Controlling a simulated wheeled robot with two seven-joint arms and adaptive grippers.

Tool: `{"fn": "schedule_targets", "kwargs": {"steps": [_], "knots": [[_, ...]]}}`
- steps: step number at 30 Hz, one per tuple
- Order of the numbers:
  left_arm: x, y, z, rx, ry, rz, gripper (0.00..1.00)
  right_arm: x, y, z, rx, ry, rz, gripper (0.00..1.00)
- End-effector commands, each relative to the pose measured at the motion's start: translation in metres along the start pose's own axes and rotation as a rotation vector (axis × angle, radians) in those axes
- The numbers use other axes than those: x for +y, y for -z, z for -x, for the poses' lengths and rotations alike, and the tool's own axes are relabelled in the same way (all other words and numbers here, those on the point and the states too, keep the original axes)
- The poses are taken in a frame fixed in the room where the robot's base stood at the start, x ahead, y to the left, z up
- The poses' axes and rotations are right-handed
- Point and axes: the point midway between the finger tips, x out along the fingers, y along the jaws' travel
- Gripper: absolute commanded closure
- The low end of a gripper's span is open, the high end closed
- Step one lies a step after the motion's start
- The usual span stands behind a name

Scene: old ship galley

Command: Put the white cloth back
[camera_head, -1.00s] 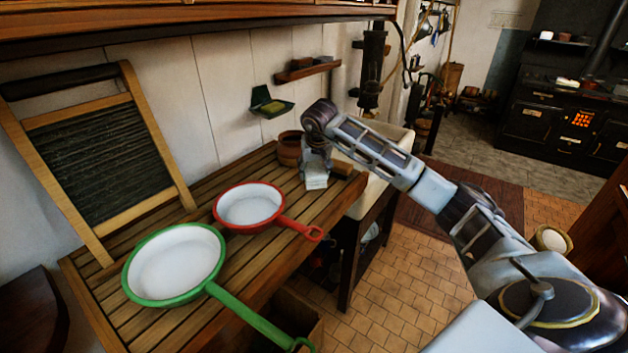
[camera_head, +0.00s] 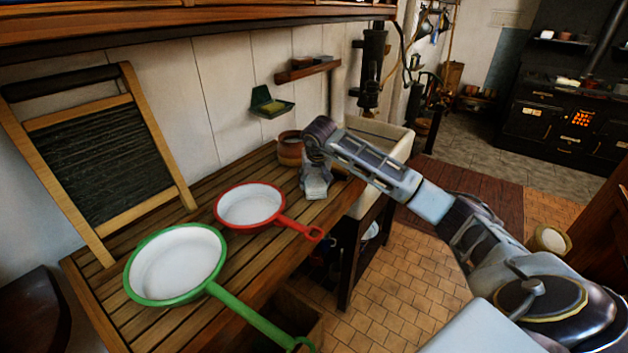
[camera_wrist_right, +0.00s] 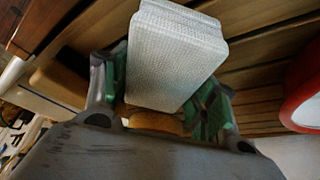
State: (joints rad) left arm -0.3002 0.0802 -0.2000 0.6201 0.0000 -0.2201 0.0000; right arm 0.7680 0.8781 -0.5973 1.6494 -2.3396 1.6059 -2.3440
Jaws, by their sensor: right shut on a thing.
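The white cloth (camera_wrist_right: 175,55), a folded stack with a fine weave, sits between the fingers of my right gripper (camera_wrist_right: 160,95) in the right wrist view. The gripper is shut on it. In the head view my right gripper (camera_head: 315,180) points down over the far end of the slatted wooden counter (camera_head: 180,322), right of the red pan. Little of the cloth shows there below the fingers. I cannot tell whether the cloth touches the counter. My left gripper is in neither view.
A red-rimmed pan (camera_head: 250,204) and a green-rimmed pan (camera_head: 176,264) lie on the counter. A brown pot (camera_head: 290,150) stands just behind the gripper. A washboard (camera_head: 100,155) leans on the wall. A pale sink (camera_head: 385,138) adjoins the counter's far end.

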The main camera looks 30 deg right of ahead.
Motion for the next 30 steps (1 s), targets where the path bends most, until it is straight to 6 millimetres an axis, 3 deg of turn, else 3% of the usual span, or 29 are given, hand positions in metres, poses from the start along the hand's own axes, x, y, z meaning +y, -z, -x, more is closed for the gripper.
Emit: {"fn": "schedule_targets", "kwargs": {"steps": [7,8,12,30], "knots": [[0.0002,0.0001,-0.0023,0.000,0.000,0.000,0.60,0.0000,-0.0010,-0.0030,0.001,0.000,0.000,0.64],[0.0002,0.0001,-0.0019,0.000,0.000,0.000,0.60,-0.0001,-0.0011,-0.0027,0.000,0.000,0.001,0.38],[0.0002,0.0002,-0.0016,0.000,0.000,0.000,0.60,-0.0002,-0.0010,-0.0024,0.000,0.000,0.000,0.20],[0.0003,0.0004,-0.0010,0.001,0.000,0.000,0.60,0.0000,0.0008,0.0069,0.002,0.000,0.001,0.20]]}}
